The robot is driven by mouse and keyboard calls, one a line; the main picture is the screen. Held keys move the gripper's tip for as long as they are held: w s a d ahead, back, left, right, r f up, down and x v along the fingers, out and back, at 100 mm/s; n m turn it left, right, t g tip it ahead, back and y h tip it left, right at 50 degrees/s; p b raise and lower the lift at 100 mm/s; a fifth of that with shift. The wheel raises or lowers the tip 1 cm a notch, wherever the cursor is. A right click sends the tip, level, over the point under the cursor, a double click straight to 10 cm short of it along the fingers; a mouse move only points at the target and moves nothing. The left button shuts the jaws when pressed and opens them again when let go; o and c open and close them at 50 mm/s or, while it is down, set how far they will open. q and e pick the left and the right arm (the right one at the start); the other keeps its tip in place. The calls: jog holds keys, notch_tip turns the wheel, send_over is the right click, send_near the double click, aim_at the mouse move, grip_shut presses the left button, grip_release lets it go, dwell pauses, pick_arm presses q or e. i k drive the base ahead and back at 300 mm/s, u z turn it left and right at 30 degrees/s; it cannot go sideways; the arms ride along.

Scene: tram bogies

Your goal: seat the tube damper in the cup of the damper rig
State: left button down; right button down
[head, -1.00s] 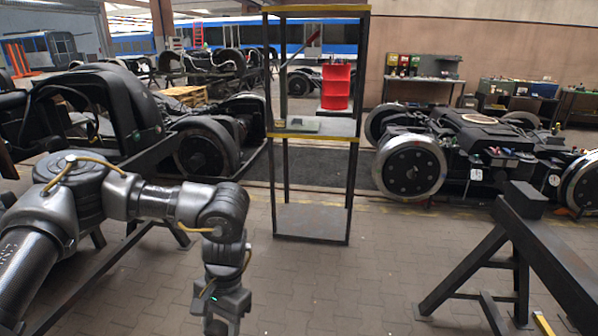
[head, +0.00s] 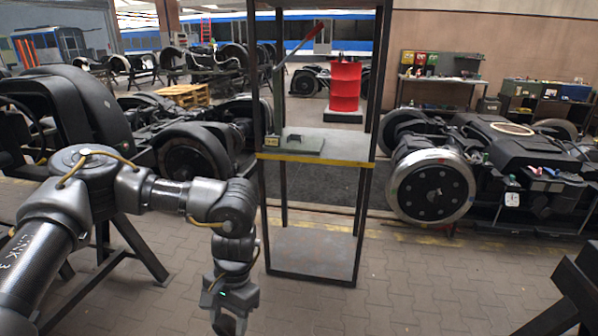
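A tall dark rack (head: 365,215) with yellow edges stands ahead in the middle of the head view. On its middle shelf (head: 350,146) lies a flat grey-green plate (head: 308,147) with a small dark piece on it and a small yellowish block at its left. I cannot tell whether this is the damper rig; no cup is discernible. I cannot make out the tube damper. My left gripper (head: 230,318) hangs low in front of the rack, to its left, apart from it. Its fingertips are near the bottom edge, too unclear to tell open from shut. My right gripper is out of view.
Wheeled bogies stand at right (head: 480,170) and left (head: 190,145). A red drum (head: 345,87) is behind the rack. A dark trestle (head: 575,290) is at the lower right. Paved floor (head: 430,280) between rack and trestle is clear.

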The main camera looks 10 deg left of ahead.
aim_at(290, 136)
jog(key=i, duration=1.65)
jog(key=u, duration=0.55)
jog(key=i, duration=1)
